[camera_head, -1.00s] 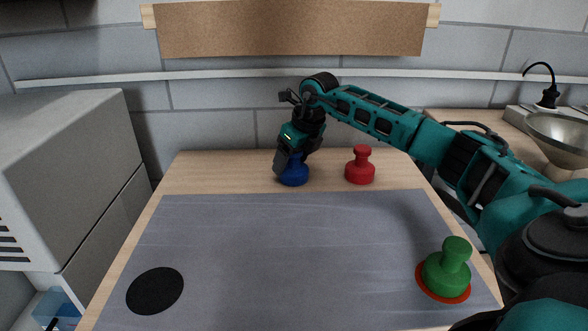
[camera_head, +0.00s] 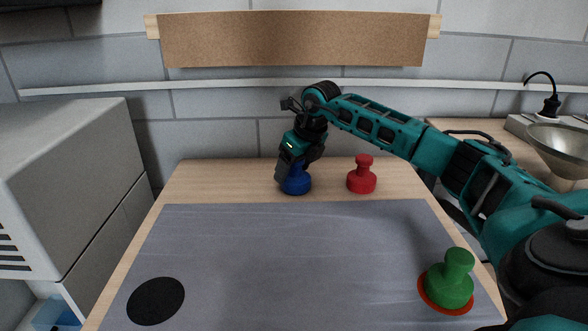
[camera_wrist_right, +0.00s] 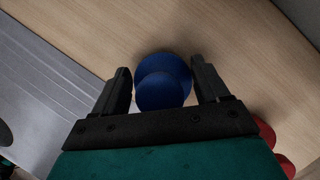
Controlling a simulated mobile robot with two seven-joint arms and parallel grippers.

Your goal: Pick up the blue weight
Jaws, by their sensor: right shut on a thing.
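The blue weight (camera_head: 297,184) stands upright on the bare wood strip at the back of the table, beyond the grey mat. My right gripper (camera_head: 291,172) comes down over it from above and is shut on its upper part. In the right wrist view the blue weight (camera_wrist_right: 162,84) lies between the two dark fingers of my right gripper (camera_wrist_right: 162,92). Its base looks to be on the wood; I cannot see a gap under it. My left gripper is not in view.
A red weight (camera_head: 362,176) stands just right of the blue one. A green weight (camera_head: 448,281) stands on a red disc at the front right of the grey mat (camera_head: 290,255). A black disc (camera_head: 156,300) is at the front left. The mat's middle is clear.

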